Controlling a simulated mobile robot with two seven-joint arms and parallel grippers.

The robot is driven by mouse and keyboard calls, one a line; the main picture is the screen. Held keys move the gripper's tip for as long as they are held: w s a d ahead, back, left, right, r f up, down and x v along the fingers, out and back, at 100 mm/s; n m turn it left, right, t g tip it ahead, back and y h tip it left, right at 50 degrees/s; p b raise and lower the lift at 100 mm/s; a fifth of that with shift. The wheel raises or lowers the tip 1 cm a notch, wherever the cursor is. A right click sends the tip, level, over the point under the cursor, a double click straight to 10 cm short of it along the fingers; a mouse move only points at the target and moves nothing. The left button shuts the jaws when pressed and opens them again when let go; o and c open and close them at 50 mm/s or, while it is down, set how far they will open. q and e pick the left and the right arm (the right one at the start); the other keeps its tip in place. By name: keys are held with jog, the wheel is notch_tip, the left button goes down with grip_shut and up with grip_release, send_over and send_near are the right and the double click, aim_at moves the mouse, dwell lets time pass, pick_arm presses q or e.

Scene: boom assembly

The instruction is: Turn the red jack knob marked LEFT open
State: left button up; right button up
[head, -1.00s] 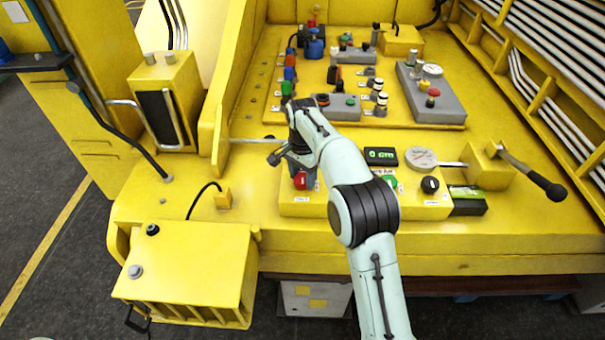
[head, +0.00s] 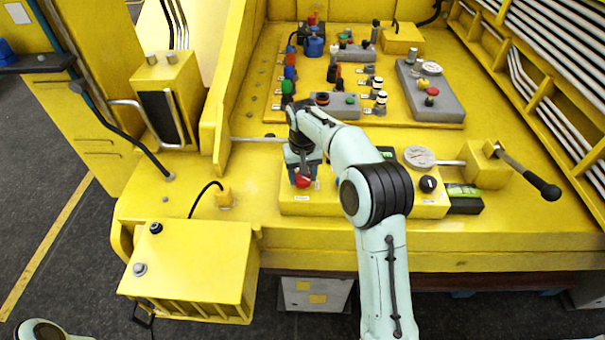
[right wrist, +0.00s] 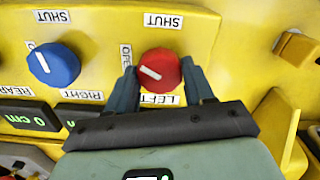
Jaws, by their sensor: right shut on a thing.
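The red jack knob (right wrist: 158,70) sits on a yellow panel, with an upside-down LEFT label (right wrist: 160,99) below it and a SHUT label (right wrist: 164,20) above it in the right wrist view. An OPEN label (right wrist: 126,56) stands at its left, partly hidden by a finger. The knob's white line points left and slightly up, toward OPEN. My right gripper (right wrist: 161,78) is shut on the knob, one finger on each side. In the head view, the right gripper (head: 303,170) covers most of the red knob (head: 302,182). My left gripper is out of view.
A blue knob (right wrist: 54,63) marked RIGHT is beside the red one, with a green display (right wrist: 29,121) below it. In the head view, a gauge (head: 419,157), a black knob (head: 428,184) and a lever (head: 530,172) stand to the right.

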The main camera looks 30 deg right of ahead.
aim_at(302, 177)
jog(key=n, duration=0.6)
dwell(0.7)
jog(key=o, duration=1)
jog(key=shift+o, duration=0.2)
jog(key=shift+r, duration=0.1)
notch_tip(302, 177, up, 13)
